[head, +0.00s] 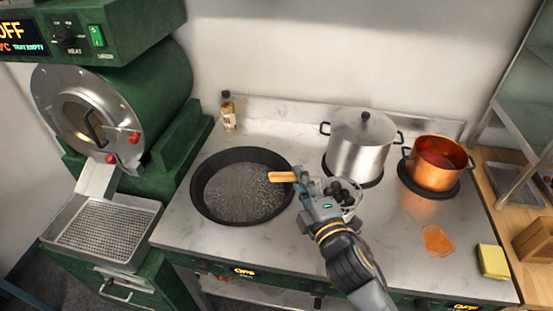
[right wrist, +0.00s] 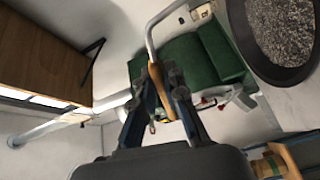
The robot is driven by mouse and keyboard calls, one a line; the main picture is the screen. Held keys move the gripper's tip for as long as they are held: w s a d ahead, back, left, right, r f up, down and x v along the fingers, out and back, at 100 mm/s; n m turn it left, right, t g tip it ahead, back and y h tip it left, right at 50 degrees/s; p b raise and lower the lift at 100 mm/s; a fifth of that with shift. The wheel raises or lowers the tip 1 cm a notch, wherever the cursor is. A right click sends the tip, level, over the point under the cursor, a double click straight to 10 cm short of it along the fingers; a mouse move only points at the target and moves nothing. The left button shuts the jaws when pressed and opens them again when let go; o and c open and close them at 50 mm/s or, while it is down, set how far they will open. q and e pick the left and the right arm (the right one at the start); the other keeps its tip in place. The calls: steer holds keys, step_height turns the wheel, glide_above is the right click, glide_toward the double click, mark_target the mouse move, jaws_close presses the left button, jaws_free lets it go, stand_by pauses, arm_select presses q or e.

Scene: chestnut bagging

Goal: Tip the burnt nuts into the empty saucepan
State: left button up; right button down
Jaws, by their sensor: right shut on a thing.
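My right gripper (head: 303,184) is shut on the wooden handle (head: 283,176) of a scoop; the handle also shows between the fingers in the right wrist view (right wrist: 160,92). The scoop's bowl (head: 358,204) is at the right of the gripper, over the stove top, and holds several dark nuts (head: 338,190). The gripper partly hides the scoop. A copper saucepan (head: 434,178) stands on the back right burner; its inside looks reddish, and I cannot tell whether anything lies in it. My left gripper is not in view.
A black pan (head: 206,205) with dark grainy filling is left of the gripper. A lidded steel pot (head: 358,157) stands behind the scoop, left of the saucepan. An orange spill (head: 437,241) and yellow sponge (head: 493,261) lie front right. A green roaster (head: 160,90) is at left.

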steer(key=w+a+r+n+y, duration=0.1)
steer(key=w+a+r+y, duration=0.1)
steer(key=w+a, duration=0.15)
steer(key=shift+w+d+r+m+t+b, duration=0.8)
steer(key=shift+d+r+m, duration=1.95)
steer(key=shift+d+m, duration=2.65)
steer(key=w+d+f+m+h+b, duration=0.1)
steer(key=w+d+f+m+b, duration=0.1)
steer(key=d+f+m+b, duration=0.2)
steer(key=w+d+f+m+h+b, duration=0.2)
steer(key=d+f+m+b, duration=0.3)
steer(key=d+m, duration=0.6)
steer(key=shift+w+d+f, duration=0.55)
steer(key=shift+d+f, duration=0.1)
steer(key=shift+d, duration=1.7)
